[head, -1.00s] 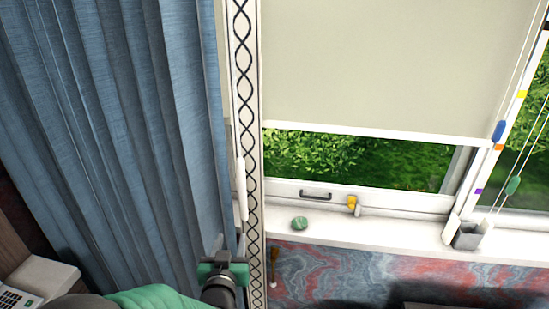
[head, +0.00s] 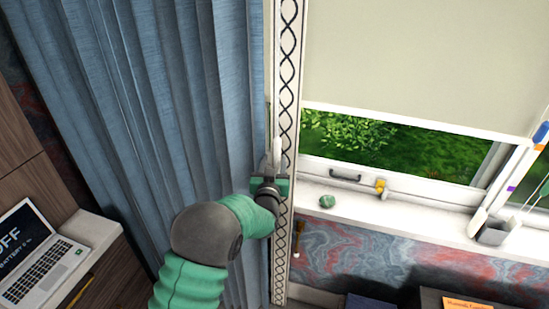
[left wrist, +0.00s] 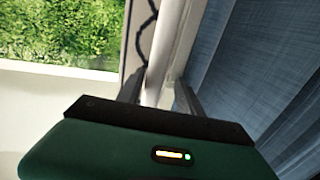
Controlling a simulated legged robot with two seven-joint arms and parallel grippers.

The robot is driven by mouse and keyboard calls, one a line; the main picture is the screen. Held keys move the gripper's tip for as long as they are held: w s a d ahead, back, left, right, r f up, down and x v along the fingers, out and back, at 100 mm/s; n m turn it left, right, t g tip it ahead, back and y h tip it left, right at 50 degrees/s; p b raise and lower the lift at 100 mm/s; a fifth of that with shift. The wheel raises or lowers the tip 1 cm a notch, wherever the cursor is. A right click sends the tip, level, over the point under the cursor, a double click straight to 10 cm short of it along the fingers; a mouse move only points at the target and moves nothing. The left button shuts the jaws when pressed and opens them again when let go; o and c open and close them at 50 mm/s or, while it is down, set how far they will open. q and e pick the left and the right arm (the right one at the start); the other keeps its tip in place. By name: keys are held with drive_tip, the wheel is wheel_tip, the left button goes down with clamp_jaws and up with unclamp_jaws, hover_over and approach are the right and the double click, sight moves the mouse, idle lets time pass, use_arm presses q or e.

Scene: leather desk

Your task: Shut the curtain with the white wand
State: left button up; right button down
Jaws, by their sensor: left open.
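The blue curtain (head: 150,100) hangs in folds at the left, beside a cream patterned strip (head: 288,60) at the window's edge. The white wand (head: 278,150) hangs upright at the curtain's right edge. My left gripper (head: 271,170) is at the wand's lower visible part, its body hiding what is below. In the left wrist view the open fingers (left wrist: 158,92) stand on either side of the white wand (left wrist: 157,70), with the curtain (left wrist: 245,60) to the right. I cannot tell whether a finger touches the wand. My right gripper is not in view.
The sill (head: 390,215) holds a green stone (head: 327,201) and a grey cup (head: 493,232). A pale blind (head: 420,60) covers the upper window. A laptop (head: 40,262) stands at lower left, and dark boxes (head: 430,300) lie at lower right.

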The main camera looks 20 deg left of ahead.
use_arm(q)
drive_tip(key=shift+w+d, duration=0.3)
drive_tip(key=shift+d, duration=0.35)
drive_tip(key=shift+c, duration=0.5)
drive_tip(key=c, duration=0.5)
drive_tip(key=shift+a, duration=0.35)
clamp_jaws()
drive_tip(key=shift+d, duration=0.15)
